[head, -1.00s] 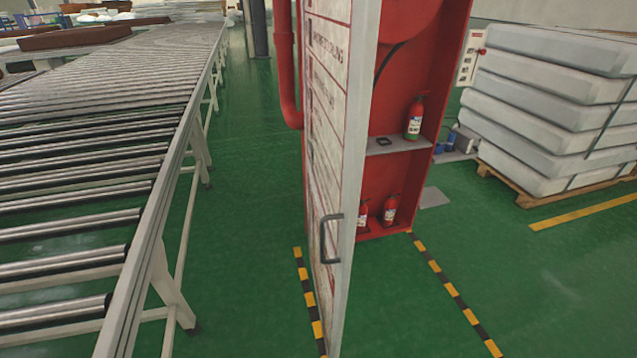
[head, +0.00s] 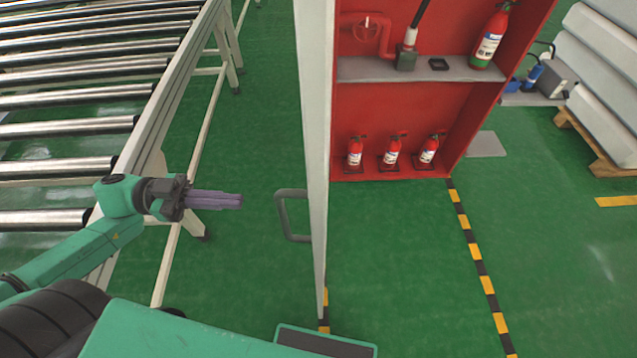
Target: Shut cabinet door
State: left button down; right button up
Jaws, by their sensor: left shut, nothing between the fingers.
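The cabinet door (head: 313,130) stands wide open, seen nearly edge-on in the middle of the head view. Its grey handle (head: 284,215) is on the door's left face, near its front edge. The red cabinet (head: 400,110) is open to the right of the door, with its inside showing. My left gripper (head: 240,201) is shut and empty, pointing right. It is left of the handle, with a gap between them. My right gripper does not show.
Fire extinguishers (head: 391,151) stand on the cabinet floor, and another (head: 490,38) is on the shelf (head: 400,69). A roller conveyor (head: 165,105) runs along the left. Green floor right of the door is clear.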

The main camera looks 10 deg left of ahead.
pick_arm(q)
jog(key=d+p, duration=0.1)
jog(key=d, duration=1.1)
jog(key=shift+w+d, duration=0.4)
jog(key=shift+w, duration=0.05)
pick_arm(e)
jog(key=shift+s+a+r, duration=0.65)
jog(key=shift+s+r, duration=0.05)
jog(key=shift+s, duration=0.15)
pick_arm(q)
jog(key=shift+r, duration=0.1)
jog(key=shift+d, duration=0.1)
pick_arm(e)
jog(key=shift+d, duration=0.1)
